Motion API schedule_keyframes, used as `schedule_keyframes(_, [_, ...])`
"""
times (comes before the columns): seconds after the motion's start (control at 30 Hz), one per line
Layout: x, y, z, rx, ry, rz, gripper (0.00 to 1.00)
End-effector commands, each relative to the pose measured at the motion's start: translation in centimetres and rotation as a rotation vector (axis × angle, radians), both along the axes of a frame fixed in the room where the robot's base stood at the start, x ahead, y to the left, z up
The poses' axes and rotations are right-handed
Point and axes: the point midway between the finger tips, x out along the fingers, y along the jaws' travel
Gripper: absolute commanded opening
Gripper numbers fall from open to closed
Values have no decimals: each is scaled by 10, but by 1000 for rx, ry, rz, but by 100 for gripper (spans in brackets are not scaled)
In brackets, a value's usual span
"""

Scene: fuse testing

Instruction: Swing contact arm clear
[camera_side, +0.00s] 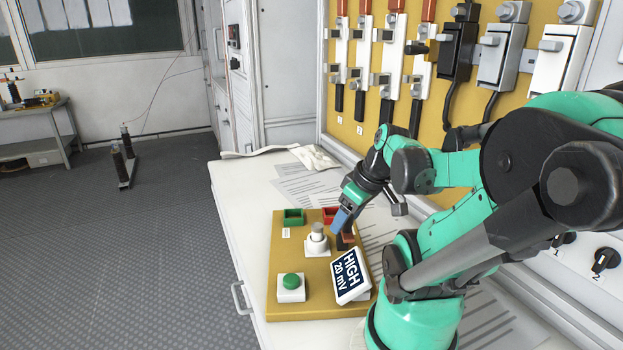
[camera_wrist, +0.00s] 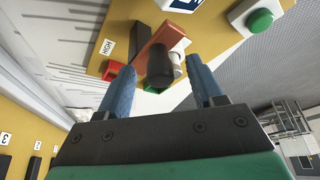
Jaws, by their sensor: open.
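The contact arm (camera_wrist: 158,42) is a copper-brown bar with a black knob (camera_wrist: 160,66) at its near end, over the tan test board (camera_wrist: 215,48). In the side view the bar (camera_side: 348,239) is partly hidden by my gripper. My gripper (camera_side: 341,222) is low over the board with its blue fingers pointing down. In the wrist view the fingers are apart, one on either side of the knob, with gaps showing, so it is open. A white post (camera_side: 317,239) stands left of the arm in the side view.
The display (camera_side: 350,276) reads "HIGH 20 mV", close to my gripper. A green tray (camera_side: 293,217), a red tray (camera_side: 330,214) and a green button (camera_side: 291,281) are on the board. Fuse holders (camera_side: 394,60) line the panel behind. The bench (camera_side: 235,185) left of the board is clear.

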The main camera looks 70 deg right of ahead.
Motion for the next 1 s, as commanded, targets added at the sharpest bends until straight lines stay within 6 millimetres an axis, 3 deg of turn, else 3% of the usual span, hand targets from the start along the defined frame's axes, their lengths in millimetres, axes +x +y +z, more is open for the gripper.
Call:
schedule_keyframes(0.27, [-9, 3, 21, 0, 0, -2, 60])
schedule_keyframes(0.7, [-10, 4, 86, 0, 0, 0, 60])
schedule_keyframes(1.0, [-10, 4, 97, 0, 0, 0, 60])
